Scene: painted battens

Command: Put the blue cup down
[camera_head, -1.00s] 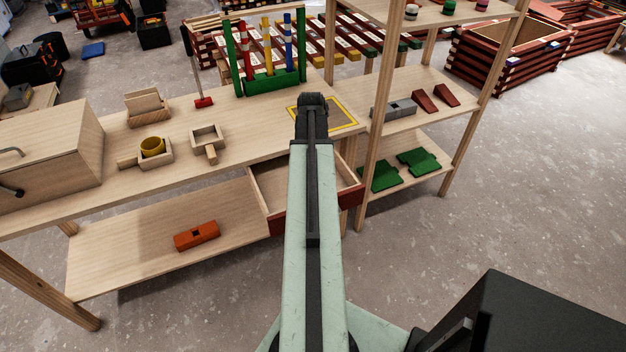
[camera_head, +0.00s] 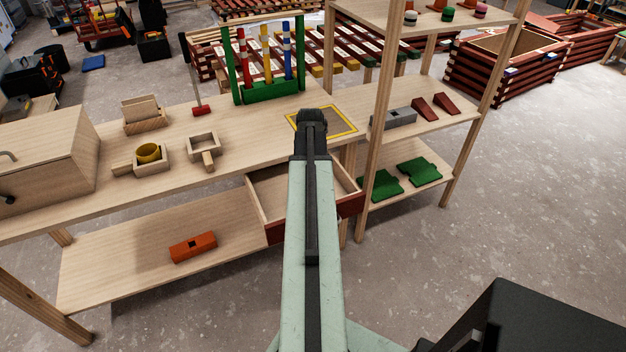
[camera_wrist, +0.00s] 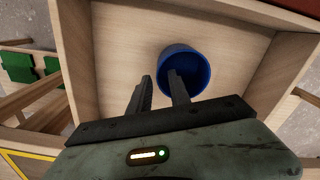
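The blue cup (camera_wrist: 186,72) is in the wooden drawer (camera_wrist: 118,42) in the wrist view, its dark opening turned toward the camera. My gripper (camera_wrist: 160,78) has its two fingers apart. One fingertip is left of the cup's near-left wall and the other overlaps its opening, with a visible gap between them; I see no clear grip on the wall. In the head view, the pulled-out drawer (camera_head: 268,200) with its dark red front is below the tabletop. My arm hides the cup and the fingers there.
An orange block (camera_head: 193,247) lies on the lower shelf. A shelf post (camera_head: 371,150) stands right of the drawer.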

